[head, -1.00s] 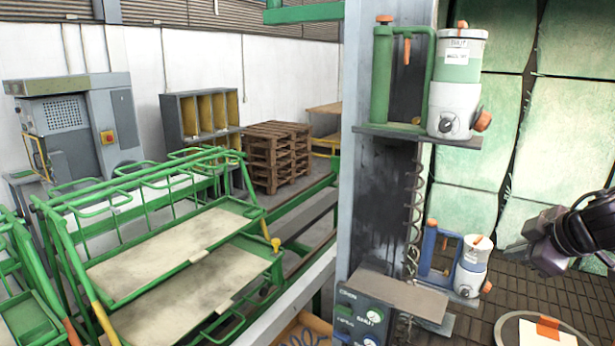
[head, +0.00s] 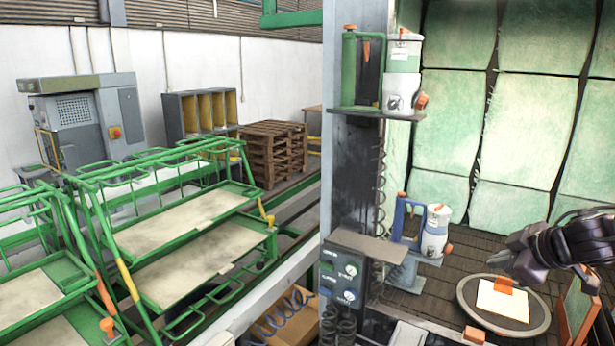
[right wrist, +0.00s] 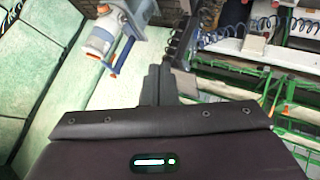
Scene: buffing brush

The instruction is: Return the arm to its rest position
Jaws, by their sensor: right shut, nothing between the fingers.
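My right arm enters from the right edge of the head view. Its dark gripper (head: 500,262) is shut and empty, above the far side of a round grey turntable (head: 466,303). A white square with an orange block (head: 503,284) lies on the turntable, below the gripper and seemingly apart from it. In the right wrist view the dark gripper (right wrist: 165,84) points up the picture with its fingers together. My left gripper is in neither current view.
A grey post (head: 350,150) carries a green-handled tool with a canister (head: 402,75) on a shelf. A blue-handled tool with a canister (head: 434,235) stands lower. Green padded panels (head: 520,130) line the back. Green rack carts (head: 190,225) fill the left. A small orange block (head: 474,335) lies near the turntable.

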